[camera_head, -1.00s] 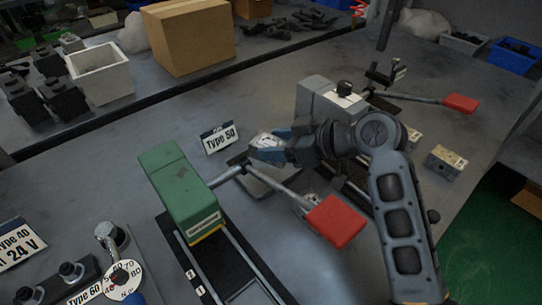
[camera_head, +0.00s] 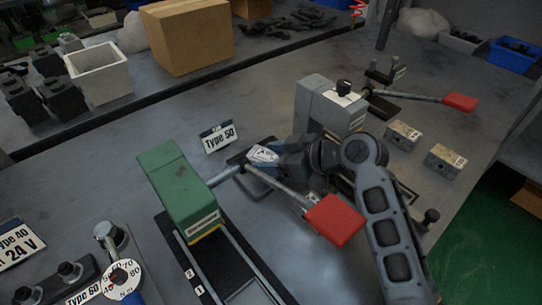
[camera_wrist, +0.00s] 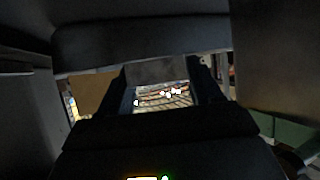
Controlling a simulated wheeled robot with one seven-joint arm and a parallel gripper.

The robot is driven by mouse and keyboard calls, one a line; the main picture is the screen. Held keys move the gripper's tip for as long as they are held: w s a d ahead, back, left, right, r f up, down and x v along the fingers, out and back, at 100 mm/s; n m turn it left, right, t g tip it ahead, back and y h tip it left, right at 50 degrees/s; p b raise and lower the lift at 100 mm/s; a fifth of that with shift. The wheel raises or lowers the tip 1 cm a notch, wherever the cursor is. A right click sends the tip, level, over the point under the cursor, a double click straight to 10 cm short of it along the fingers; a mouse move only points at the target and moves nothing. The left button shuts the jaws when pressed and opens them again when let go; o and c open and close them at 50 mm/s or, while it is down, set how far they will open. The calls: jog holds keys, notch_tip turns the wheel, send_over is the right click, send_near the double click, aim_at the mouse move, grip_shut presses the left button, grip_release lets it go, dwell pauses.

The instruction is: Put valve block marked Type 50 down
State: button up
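The valve block (camera_head: 263,155), with a pale marked face, sits behind the green-ended clamp, near the Type 50 sign (camera_head: 219,138). It appears to rest on a dark base there. My gripper (camera_head: 284,157) is just right of the block, its bluish fingers pointing toward it; whether they touch it is unclear. In the wrist view, the fingers (camera_wrist: 162,95) stand apart with a visible gap between them.
The green clamp body (camera_head: 178,190) and its red-handled lever (camera_head: 335,219) stand close in front of my gripper. A grey device (camera_head: 328,105) stands behind it. Two small blocks (camera_head: 402,136) (camera_head: 445,160) lie to the right.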

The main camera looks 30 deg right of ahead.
jog(key=o, duration=0.3)
jog(key=shift+r, duration=0.2)
jog(key=v, duration=1.2)
jog(key=shift+f, duration=0.1)
